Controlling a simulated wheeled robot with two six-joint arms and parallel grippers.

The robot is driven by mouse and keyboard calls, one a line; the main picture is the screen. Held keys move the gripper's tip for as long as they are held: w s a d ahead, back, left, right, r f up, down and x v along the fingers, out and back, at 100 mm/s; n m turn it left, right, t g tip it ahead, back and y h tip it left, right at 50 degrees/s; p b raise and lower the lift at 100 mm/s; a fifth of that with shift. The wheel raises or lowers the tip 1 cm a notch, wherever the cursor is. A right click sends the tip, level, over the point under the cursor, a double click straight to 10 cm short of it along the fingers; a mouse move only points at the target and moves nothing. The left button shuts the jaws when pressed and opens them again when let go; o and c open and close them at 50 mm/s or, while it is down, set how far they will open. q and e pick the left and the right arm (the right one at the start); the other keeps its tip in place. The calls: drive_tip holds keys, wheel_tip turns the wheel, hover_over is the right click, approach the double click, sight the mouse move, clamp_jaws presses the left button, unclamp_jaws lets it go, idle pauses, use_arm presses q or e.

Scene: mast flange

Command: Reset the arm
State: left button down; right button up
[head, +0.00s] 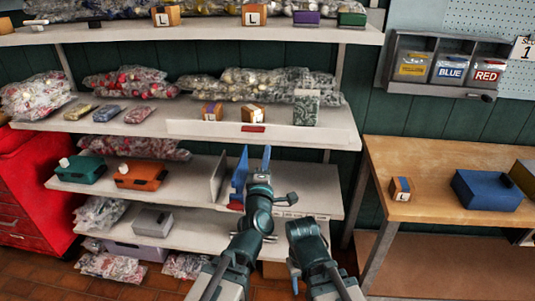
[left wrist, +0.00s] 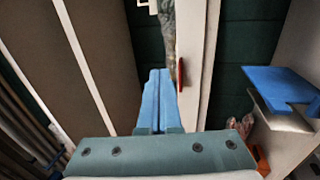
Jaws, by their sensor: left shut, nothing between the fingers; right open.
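My left gripper (head: 266,158) reaches up in front of the middle shelves in the head view. Its light blue fingers (left wrist: 156,98) are closed together in the left wrist view, with nothing between them. It is just right of a blue upright plate (head: 240,178) on the lower shelf, which also shows at the right in the left wrist view (left wrist: 282,84). My right gripper (head: 293,274) is low in front of the shelves, right of my left arm. It is open and partly hidden by its own arm, and I see nothing held in it.
White shelves (head: 85,128) hold bagged goods, small boxes and teal and orange cases. A shelf front with a red label (head: 253,129) is close to my left gripper. A wooden table (head: 440,155) with a blue box (head: 486,190) stands right; a red cabinet (head: 30,190) stands left.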

use_arm(q)
wheel_tip(320, 180, down, 15)
drive_tip(key=s+d+m+g+h, duration=0.1)
drive_tip(key=s+m+g+h, duration=0.15)
drive_tip(key=m+g, duration=0.8)
drive_tip(key=s+a+f+m+g+y, duration=0.3)
drive_tip(key=s+a+f+m+g, duration=0.5)
drive_tip(key=s+a+f, duration=0.55)
drive_tip(key=s+d+r+m+g+y+p, duration=0.1)
drive_tip(key=s+d+r+p, duration=0.2)
drive_tip(key=d, duration=0.3)
drive_tip(key=s+d+r+m+g+p, duration=0.1)
drive_tip(key=s+d+r+m+p, duration=0.1)
drive_tip(key=s+d+r+p, duration=0.2)
wheel_tip(320, 180, up, 2)
drive_tip(key=d, duration=0.2)
drive_tip(key=shift+d+y, duration=0.35)
drive_tip(key=shift+d, duration=0.05)
drive_tip(key=shift+r+g, duration=0.1)
drive_tip(key=shift+g, duration=0.15)
